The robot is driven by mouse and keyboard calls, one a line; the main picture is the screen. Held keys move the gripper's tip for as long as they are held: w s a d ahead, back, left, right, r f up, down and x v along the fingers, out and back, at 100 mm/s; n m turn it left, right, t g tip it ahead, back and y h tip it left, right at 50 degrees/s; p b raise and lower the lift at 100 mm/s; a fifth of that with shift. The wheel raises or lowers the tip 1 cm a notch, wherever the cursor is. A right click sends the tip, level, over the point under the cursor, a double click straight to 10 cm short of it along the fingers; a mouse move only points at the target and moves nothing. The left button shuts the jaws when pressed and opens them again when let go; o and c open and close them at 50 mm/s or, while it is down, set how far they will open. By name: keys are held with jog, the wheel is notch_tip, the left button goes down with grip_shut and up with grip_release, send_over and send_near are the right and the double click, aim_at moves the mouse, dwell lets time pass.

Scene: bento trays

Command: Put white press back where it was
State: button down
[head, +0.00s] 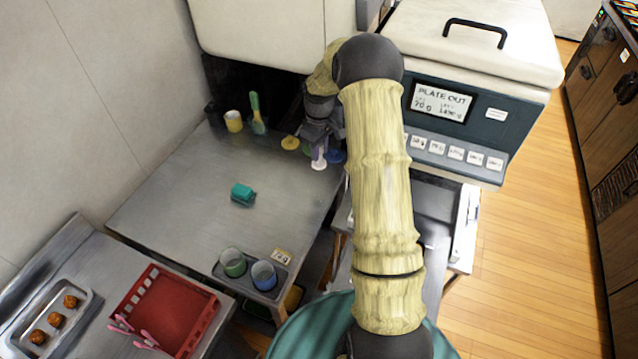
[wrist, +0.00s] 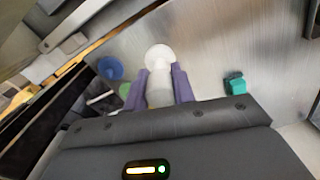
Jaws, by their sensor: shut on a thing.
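The white press (head: 319,163) is at the back right of the steel table, beside the machine. My gripper (head: 321,148) is shut on its handle, with the round white foot pointing down. In the wrist view the white press (wrist: 158,58) stands between the two purple fingers of my gripper (wrist: 161,80). I cannot tell whether its foot touches the table. A blue press (head: 336,156) is close by on the right; its round foot also shows in the wrist view (wrist: 110,68). A yellow press (head: 290,142) is to the left. A green part (wrist: 124,90) shows beside my fingers.
A teal block (head: 243,194) lies mid-table. A yellow cup (head: 233,121) and green brush (head: 257,115) stand at the back. A tray (head: 224,277) holds a green cup and a blue cup at the front. A red crate (head: 165,308) is front left. The table's left middle is clear.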

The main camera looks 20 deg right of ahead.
aim_at(320, 163)
notch_tip(320, 163, down, 5)
jog(key=shift+w+a+f+p, duration=0.15)
jog(key=shift+f+p, duration=0.05)
jog(key=shift+p, duration=0.5)
jog(key=shift+f, duration=0.3)
jog(key=shift+s+d+f, duration=0.2)
jog(key=shift+d, duration=0.1)
notch_tip(320, 163, down, 3)
jog(key=shift+a+r+p, duration=0.1)
jog(key=shift+p, duration=0.4)
jog(key=shift+f, duration=0.35)
jog(key=shift+f, duration=0.15)
jog(key=c, duration=1.2)
grip_release()
jog(key=shift+o, duration=0.2)
